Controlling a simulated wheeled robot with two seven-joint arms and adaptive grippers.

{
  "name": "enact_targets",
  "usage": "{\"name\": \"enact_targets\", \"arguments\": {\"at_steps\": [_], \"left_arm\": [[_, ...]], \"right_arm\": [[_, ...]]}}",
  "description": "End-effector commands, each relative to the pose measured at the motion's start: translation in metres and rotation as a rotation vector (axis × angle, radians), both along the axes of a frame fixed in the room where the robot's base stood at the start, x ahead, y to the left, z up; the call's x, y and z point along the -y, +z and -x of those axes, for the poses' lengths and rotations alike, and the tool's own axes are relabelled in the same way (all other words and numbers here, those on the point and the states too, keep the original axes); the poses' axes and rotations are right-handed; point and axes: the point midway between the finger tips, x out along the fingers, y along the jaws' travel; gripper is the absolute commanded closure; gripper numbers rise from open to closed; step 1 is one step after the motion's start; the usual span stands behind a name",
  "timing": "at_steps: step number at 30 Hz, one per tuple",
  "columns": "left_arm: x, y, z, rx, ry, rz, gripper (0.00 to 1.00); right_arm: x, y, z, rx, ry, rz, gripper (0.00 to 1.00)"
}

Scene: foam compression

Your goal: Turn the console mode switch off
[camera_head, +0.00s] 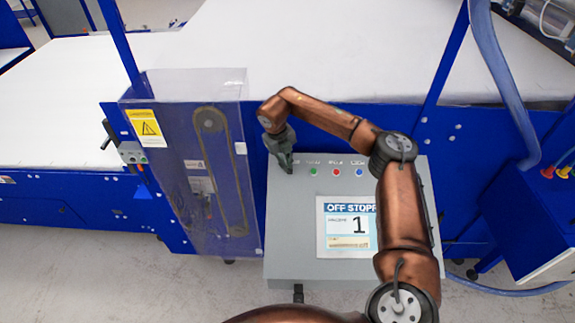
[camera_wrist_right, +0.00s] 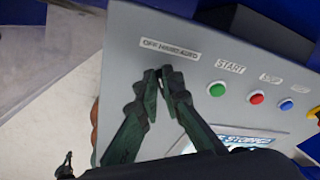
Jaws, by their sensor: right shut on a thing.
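The grey console (camera_head: 290,225) stands below the middle of the head view, and its panel also fills much of the right wrist view (camera_wrist_right: 130,45). My right gripper (camera_head: 287,168) reaches down to the panel's upper left corner. In the right wrist view its dark fingertips (camera_wrist_right: 164,73) meet just below the label "OFF HAND AUTO" (camera_wrist_right: 170,48). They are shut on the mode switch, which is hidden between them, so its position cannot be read. The console screen (camera_head: 347,225) shows "OFF STOPP", partly covered by my arm, and a large 1. My left gripper does not show.
Beside the switch sit a green START button (camera_wrist_right: 217,89), a red button (camera_wrist_right: 257,98) and a blue button (camera_wrist_right: 287,105). A clear guard over a belt drive (camera_head: 215,120) stands left of the console. Behind is a blue-framed machine with a white bed (camera_head: 320,50).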

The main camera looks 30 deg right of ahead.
Motion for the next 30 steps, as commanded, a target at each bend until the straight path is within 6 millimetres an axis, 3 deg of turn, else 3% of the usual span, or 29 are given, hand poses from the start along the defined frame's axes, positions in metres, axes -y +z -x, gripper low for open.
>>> {"name": "enact_targets", "arguments": {"at_steps": [1,12,29,30], "left_arm": [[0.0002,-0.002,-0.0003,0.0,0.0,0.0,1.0],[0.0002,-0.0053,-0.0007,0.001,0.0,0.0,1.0],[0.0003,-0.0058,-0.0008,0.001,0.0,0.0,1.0],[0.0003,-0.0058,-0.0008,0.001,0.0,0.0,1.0]], "right_arm": [[-0.0028,-0.007,0.0032,-0.019,0.034,0.011,1.0],[-0.0053,-0.008,0.0041,-0.052,0.184,0.06,1.0],[-0.0056,-0.0086,0.0048,-0.06,0.212,0.07,1.0],[-0.0057,-0.0086,0.0049,-0.06,0.212,0.07,0.92]]}}
